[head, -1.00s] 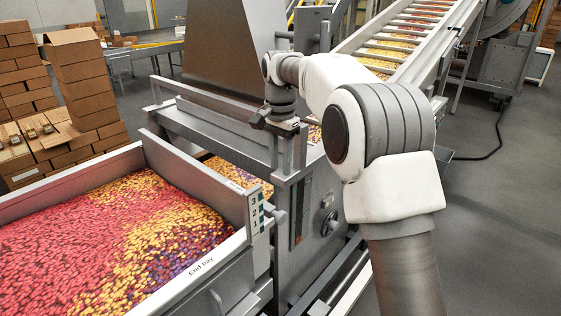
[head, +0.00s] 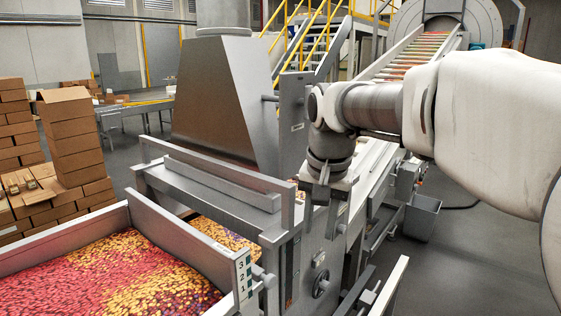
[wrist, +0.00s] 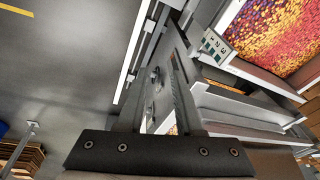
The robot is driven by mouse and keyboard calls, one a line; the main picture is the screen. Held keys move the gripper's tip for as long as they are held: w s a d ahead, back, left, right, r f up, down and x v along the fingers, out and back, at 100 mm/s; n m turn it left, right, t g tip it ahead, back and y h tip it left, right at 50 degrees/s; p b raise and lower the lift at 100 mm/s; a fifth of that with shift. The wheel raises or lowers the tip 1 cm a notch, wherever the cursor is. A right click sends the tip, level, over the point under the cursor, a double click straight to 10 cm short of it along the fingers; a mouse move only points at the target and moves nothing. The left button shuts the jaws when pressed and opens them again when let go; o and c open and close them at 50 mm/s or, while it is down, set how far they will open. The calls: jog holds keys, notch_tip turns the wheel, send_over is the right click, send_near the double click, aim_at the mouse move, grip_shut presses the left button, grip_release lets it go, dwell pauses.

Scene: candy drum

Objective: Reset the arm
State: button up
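My gripper (head: 321,207) hangs from my arm in the head view, fingers pointing down, in front of the right end of the grey machine (head: 225,203). In the wrist view my gripper (wrist: 158,98) shows two fingers set apart with a gap between them. The machine's panel with a round knob (head: 321,285) appears below the gripper in the head view. I cannot tell the exact clearance between the fingertips and the machine. My arm fills the right side of the head view.
A bay of red, yellow and purple candy (head: 110,285) lies at lower left, with a numbered plate (head: 243,275) at its corner. Stacked cartons (head: 75,140) stand at left. An inclined conveyor (head: 415,55) rises behind my arm. Grey floor (head: 470,265) is open at right.

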jog(key=s+d+f+n+t, duration=0.1)
jog(key=s+d+f+n, duration=0.1)
jog(key=s, duration=0.7)
jog(key=s+d+f+n+t, duration=0.2)
jog(key=s+d, duration=0.3)
jog(key=s, duration=0.5)
jog(key=shift+s+f, duration=0.15)
jog(key=shift+f, duration=0.75)
jog(key=shift+a, duration=0.1)
